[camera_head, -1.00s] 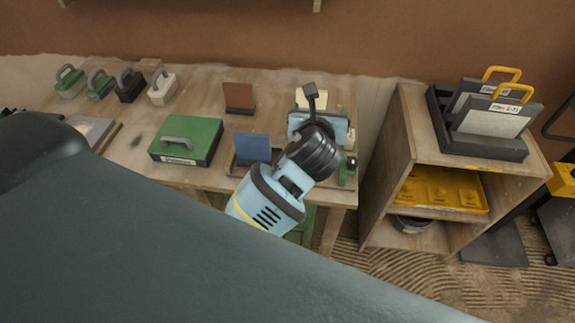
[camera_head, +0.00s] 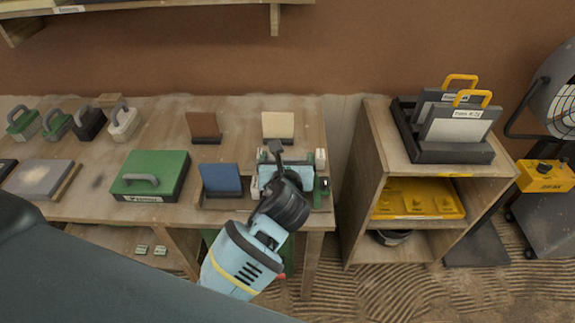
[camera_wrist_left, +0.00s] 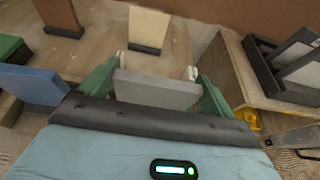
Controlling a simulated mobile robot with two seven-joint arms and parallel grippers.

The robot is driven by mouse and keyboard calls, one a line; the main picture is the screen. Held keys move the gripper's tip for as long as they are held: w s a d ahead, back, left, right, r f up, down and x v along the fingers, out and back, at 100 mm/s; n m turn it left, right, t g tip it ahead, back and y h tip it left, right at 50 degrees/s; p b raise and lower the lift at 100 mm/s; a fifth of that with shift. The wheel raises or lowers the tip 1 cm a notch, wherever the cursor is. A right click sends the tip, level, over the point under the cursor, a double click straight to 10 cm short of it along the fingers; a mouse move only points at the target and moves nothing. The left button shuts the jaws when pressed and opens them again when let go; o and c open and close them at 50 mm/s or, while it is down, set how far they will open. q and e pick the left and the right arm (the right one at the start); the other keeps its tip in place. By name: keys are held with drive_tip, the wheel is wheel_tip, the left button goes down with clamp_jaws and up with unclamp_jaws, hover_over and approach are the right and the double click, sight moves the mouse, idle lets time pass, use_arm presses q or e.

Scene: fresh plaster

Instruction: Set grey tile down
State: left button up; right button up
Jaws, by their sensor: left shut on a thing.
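The grey tile (camera_wrist_left: 157,90) is held between the green fingers of my left gripper (camera_wrist_left: 155,68) in the left wrist view. In the head view my left gripper (camera_head: 290,175) is over the right front part of the workbench, right of the blue tile (camera_head: 221,179). There its pale blue body mostly hides the grey tile. The blue tile stands tilted back at the bench front and also shows in the wrist view (camera_wrist_left: 35,84). A cream tile (camera_head: 277,126) and a brown tile (camera_head: 203,127) stand behind. I cannot tell whether the grey tile touches anything below. My right gripper is not in view.
A green case (camera_head: 160,168) lies on the workbench (camera_head: 100,205), left of the blue tile. Several handled blocks stand farther left. Right of the bench is a wooden shelf unit (camera_head: 360,185) with a dark rack (camera_head: 445,152) on top and a yellow tray (camera_head: 418,198) inside.

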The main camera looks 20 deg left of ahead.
use_arm(q)
wheel_tip(320, 180, down, 2)
drive_tip(key=shift+f, duration=0.25)
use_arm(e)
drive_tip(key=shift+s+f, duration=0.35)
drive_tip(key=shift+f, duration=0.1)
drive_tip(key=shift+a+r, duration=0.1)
use_arm(q)
drive_tip(key=o, duration=1.5)
drive_tip(key=shift+f, duration=0.1)
drive_tip(key=shift+s+r, duration=0.2)
drive_tip(key=shift+s, duration=0.1)
drive_tip(key=p+v, duration=0.1)
drive_tip(key=v, duration=1)
drive_tip(key=shift+s, duration=0.2)
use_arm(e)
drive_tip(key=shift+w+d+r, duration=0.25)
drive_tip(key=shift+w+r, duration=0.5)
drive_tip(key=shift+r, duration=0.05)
use_arm(q)
drive_tip(key=shift+d, duration=0.1)
